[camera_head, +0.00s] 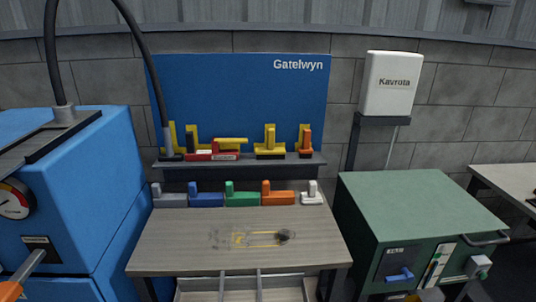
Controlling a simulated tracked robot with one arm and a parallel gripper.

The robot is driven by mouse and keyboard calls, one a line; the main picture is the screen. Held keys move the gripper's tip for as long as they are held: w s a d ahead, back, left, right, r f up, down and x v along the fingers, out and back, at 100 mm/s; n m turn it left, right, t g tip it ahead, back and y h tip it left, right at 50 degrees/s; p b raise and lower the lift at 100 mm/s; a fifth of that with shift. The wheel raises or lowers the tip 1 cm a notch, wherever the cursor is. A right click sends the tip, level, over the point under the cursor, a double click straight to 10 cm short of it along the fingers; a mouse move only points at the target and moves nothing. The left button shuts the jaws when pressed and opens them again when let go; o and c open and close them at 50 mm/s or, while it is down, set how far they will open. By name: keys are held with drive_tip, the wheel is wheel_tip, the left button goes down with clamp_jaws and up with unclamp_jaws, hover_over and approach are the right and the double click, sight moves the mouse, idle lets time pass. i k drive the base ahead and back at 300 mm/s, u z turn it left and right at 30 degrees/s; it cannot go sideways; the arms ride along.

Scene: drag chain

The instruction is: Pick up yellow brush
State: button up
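A yellow brush-like piece (270,143) with an upright handle and a dark lower edge stands on the shelf, right of its middle. I cannot tell for sure which of these is the yellow brush.
Grey, blue, green (242,199), orange and white pieces line the table's (170,255) back edge. Marks lie mid-table. A blue machine (95,180) with a dark hose (150,62) stands left, a green cabinet (415,205) right. The table front is free.

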sight(270, 152)
drive_tip(key=z, duration=0.35)
drive_tip(key=i, duration=1.9)
drive_tip(key=u, duration=0.35)
